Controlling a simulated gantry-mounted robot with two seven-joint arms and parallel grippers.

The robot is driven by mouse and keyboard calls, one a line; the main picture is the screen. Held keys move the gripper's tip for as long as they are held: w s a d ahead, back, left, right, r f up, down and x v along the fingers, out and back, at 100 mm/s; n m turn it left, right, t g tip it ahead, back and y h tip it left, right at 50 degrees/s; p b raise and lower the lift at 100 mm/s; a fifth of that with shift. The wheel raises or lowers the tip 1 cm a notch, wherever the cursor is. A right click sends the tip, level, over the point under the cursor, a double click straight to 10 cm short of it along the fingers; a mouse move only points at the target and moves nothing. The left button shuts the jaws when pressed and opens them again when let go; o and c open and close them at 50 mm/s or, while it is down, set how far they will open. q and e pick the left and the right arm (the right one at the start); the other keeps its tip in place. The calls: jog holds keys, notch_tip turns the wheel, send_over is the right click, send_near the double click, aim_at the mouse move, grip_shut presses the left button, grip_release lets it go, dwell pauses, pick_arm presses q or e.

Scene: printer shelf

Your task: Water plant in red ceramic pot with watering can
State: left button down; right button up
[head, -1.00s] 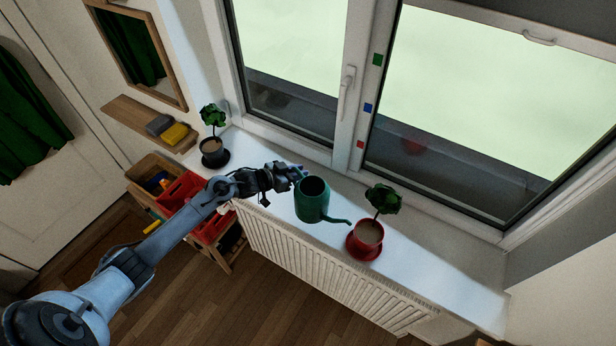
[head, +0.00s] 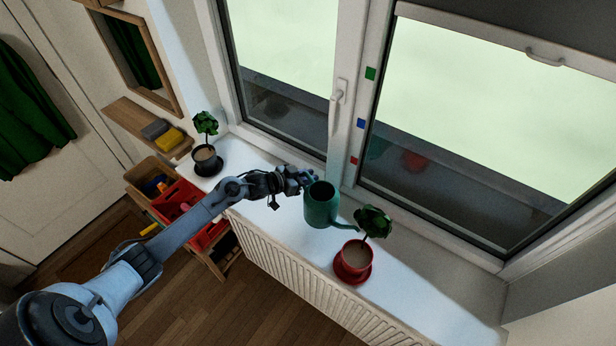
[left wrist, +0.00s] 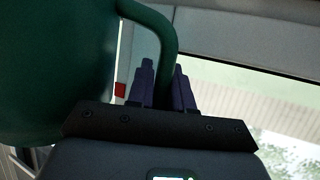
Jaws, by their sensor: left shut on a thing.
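The green watering can (head: 321,205) is held over the window sill by my left gripper (head: 308,176). Its spout points right, with the tip close to the plant in the red ceramic pot (head: 354,258). The can looks roughly upright. The red pot stands on a red saucer on the sill, and its leafy green plant (head: 374,221) rises from brown soil. In the left wrist view, the fingers of my left gripper (left wrist: 163,85) are shut on the can's handle (left wrist: 160,30), and the can's body (left wrist: 55,70) fills the left side. My right gripper is not in view.
A second plant in a dark pot (head: 206,160) stands at the left end of the white sill (head: 265,160). The window (head: 480,130) is behind the sill and a radiator (head: 300,268) below it. A wooden cart with red bins (head: 178,198) stands left of the radiator.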

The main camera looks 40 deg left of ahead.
pick_arm(q)
jog(key=shift+w+f+m+b, duration=0.1)
jog(key=shift+f+m+b, duration=0.25)
jog(key=shift+b, duration=0.6)
jog(key=shift+r, duration=0.1)
dwell(0.4)
jog(key=shift+a+r+y+p, duration=0.1)
jog(key=shift+r+y+p, duration=0.25)
jog(key=shift+r, duration=0.15)
jog(key=shift+a+r+m+p, duration=0.1)
jog(key=shift+r+m+p, duration=0.15)
jog(key=shift+r+p, duration=0.15)
jog(key=shift+a+r, duration=0.1)
jog(key=shift+r, duration=0.1)
dwell(0.5)
